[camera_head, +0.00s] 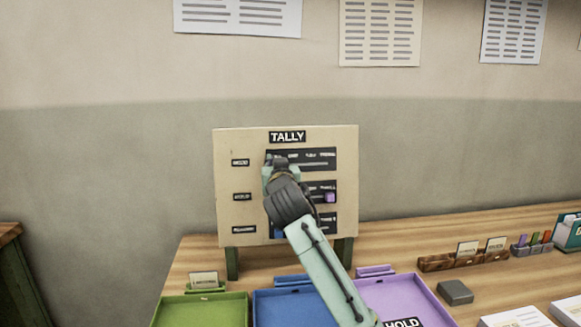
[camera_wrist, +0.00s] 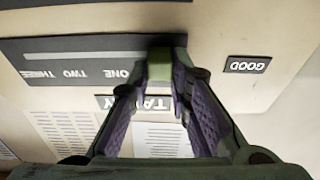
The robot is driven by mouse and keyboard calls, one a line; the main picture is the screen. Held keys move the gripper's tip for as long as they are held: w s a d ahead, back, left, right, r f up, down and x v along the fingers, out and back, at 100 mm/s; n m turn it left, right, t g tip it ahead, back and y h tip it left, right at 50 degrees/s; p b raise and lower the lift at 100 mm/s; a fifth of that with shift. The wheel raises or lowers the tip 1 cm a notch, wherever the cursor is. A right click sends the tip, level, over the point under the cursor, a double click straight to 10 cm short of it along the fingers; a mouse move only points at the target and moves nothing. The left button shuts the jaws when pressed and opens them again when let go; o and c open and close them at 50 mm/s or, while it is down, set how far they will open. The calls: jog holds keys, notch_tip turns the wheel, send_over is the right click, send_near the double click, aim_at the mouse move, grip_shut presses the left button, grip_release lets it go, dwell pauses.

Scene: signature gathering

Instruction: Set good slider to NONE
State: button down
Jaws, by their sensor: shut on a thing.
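The TALLY board (camera_head: 225,200) stands upright on the table and carries several slider rows. Its top row has the GOOD label (camera_wrist: 247,65), seen upside down in the wrist view. My gripper (camera_wrist: 160,78) is shut on the green good slider (camera_wrist: 160,62), with one finger on each side. The slider is at the GOOD-label end of its track (camera_wrist: 85,55), beyond ONE. The NONE marking is hidden behind the slider and fingers. In the head view, my gripper (camera_head: 276,162) covers the left end of the top row and hides the slider.
A purple slider (camera_head: 330,197) is at the right end of the middle row. My arm hides much of the bottom row. Green (camera_head: 242,310), blue (camera_head: 262,308) and purple (camera_head: 430,308) trays lie in front. A grey block (camera_head: 455,292) and card holders (camera_head: 436,263) are to the right.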

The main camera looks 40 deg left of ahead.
jog(key=shift+s+a, duration=0.2)
jog(key=c, duration=1.5)
grip_release()
jog(key=v, duration=1.2)
jog(key=shift+w, duration=0.1)
